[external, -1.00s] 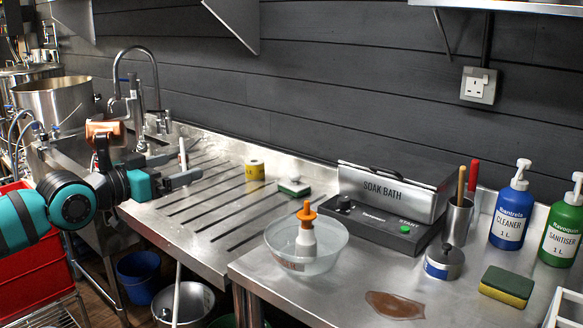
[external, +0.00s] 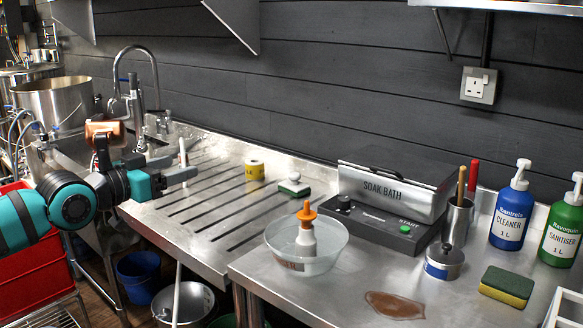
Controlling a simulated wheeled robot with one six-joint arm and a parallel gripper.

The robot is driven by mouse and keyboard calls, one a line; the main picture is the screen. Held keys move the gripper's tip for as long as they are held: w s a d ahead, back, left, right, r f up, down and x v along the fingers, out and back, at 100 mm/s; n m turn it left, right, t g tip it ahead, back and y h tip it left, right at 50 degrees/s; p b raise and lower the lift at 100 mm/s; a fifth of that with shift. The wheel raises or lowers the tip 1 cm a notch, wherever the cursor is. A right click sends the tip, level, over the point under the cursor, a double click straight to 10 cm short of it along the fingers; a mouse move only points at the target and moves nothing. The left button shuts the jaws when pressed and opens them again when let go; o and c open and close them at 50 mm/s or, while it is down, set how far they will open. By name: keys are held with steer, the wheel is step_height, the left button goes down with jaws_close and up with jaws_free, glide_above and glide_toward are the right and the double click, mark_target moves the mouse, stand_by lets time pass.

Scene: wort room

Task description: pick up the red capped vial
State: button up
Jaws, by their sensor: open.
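I see no red capped vial that I can make out in this view. A small white bottle with an orange top (external: 307,236) stands in a clear bowl (external: 276,262) at the front of the bench.
The draining board (external: 215,195) holds a yellow roll (external: 254,169) and a green-and-white scrubber (external: 294,185). A soak bath (external: 385,190), metal cup (external: 457,222), round tin (external: 444,264), sponge (external: 505,286), brown spill (external: 394,305) and cleaner bottle (external: 511,212) occupy the right bench.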

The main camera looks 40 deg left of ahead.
steer(key=shift+c, duration=1.4)
